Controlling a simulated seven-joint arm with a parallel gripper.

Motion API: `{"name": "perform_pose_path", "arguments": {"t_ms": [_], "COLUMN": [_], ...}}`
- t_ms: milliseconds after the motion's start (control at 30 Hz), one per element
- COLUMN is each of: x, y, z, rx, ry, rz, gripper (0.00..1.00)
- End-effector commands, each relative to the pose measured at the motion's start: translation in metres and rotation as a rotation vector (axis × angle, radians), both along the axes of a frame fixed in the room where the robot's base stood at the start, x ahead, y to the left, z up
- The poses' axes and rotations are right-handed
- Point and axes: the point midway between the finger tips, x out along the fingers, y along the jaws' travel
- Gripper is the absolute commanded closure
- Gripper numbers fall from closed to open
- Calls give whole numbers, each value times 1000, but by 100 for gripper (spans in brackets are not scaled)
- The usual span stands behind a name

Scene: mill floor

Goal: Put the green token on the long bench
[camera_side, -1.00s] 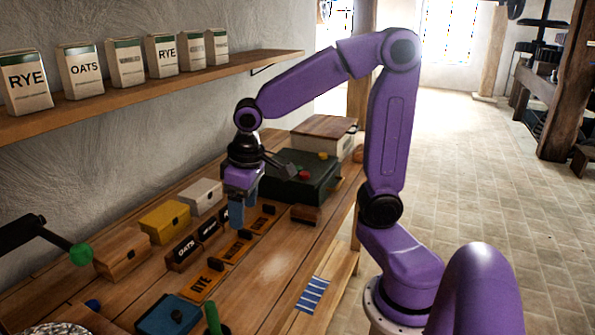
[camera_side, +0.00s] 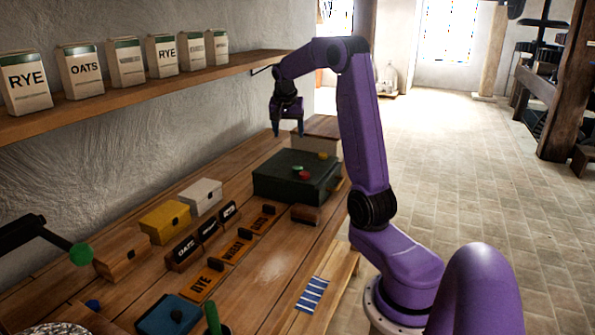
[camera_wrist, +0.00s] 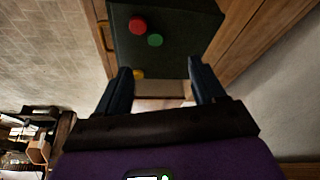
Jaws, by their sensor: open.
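The green token (camera_side: 297,168) lies on top of the dark green box (camera_side: 270,187), close beside a red token (camera_side: 304,176); the green token also shows in the wrist view (camera_wrist: 155,40). A yellow token (camera_side: 322,155) is on the far part of the box top. My gripper (camera_side: 288,133) is open and empty, above and behind the box near the wall. In the wrist view, my gripper (camera_wrist: 160,68) has its fingers apart, with the green token beyond the fingertips. The long wooden bench (camera_side: 275,270) runs along the wall under the box.
White (camera_side: 203,197), yellow (camera_side: 165,222) and wooden (camera_side: 121,253) small boxes line the wall side. Black and wooden labelled blocks stand mid-bench. A black lever with a green knob (camera_side: 80,253) juts in at left. A shelf (camera_side: 150,90) of grain bags hangs above. The front bench surface is partly clear.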

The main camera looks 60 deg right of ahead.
Motion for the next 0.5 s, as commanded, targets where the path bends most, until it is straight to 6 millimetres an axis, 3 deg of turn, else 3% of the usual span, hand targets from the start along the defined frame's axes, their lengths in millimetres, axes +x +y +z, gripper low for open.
{"name": "perform_pose_path", "arguments": {"t_ms": [233,500], "x": [-8,-3], "y": [-22,-39], "z": [-9,-55], "rx": [-5,-4], "ry": [-7,-4], "rz": [-63,-60], "gripper": [31,31]}}
